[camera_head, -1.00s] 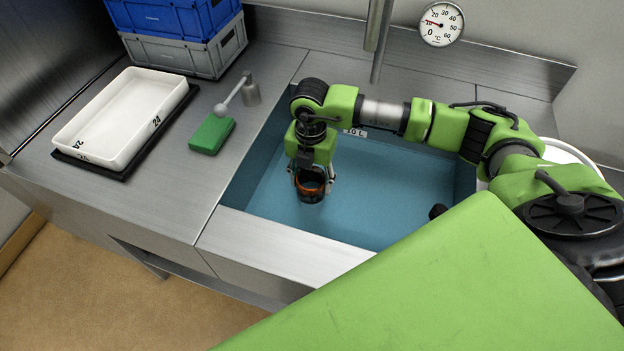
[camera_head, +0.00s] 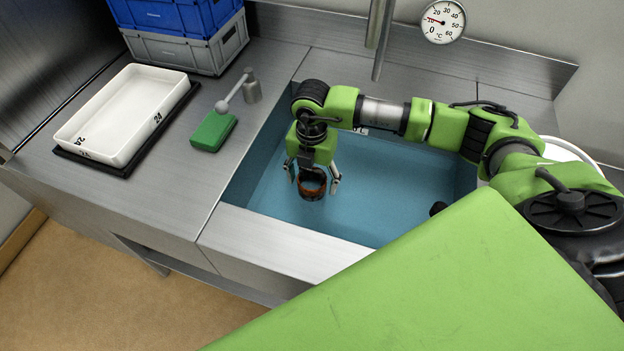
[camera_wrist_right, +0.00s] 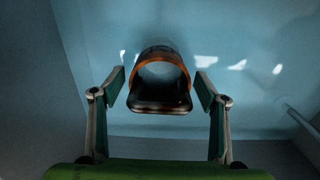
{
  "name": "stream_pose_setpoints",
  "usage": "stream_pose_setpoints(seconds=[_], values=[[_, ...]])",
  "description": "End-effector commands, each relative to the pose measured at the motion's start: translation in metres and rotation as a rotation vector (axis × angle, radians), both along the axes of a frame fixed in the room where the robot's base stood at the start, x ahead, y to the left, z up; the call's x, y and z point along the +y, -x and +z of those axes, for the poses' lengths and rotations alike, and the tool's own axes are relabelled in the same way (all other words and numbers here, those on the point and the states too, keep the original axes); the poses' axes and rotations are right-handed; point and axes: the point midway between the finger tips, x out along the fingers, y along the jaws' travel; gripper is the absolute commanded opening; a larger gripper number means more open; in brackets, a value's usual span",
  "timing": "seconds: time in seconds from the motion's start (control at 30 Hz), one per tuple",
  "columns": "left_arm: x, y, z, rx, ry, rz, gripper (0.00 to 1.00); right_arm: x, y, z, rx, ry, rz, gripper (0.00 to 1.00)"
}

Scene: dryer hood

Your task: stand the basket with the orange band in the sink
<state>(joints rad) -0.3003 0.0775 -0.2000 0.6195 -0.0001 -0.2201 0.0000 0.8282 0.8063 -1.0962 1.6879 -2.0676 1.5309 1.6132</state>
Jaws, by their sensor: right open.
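The basket with the orange band (camera_head: 312,186) is small and dark and stands in the blue-lined sink (camera_head: 390,200), near its left side. It also shows in the right wrist view (camera_wrist_right: 161,80), where its orange rim and dark lower edge are seen. My right gripper (camera_head: 314,185) reaches down into the sink from above and is open. In the right wrist view its fingers (camera_wrist_right: 166,88) are spread on both sides of the basket, with a gap to it on each side. My left gripper is not in view.
A white tray (camera_head: 122,115) is farther left, with stacked blue and grey crates (camera_head: 190,45) behind. A tap pipe (camera_head: 381,40) hangs over the sink's back.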

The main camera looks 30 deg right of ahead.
Motion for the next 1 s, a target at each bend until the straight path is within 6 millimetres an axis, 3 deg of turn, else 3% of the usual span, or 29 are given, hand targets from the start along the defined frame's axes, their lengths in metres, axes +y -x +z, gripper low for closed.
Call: stream_pose_setpoints(seconds=[0.5, 0.7, 1.0], values=[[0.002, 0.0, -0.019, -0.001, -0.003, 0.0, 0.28, 0.0, -0.002, 0.1, -0.006, 0.0, -0.001, 0.67], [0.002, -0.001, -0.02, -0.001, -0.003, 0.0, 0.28, 0.0, -0.001, 0.115, -0.003, 0.0, 0.0, 0.67], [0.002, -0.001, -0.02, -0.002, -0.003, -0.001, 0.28, 0.0, 0.0, 0.116, -0.001, 0.0, 0.0, 0.67]])
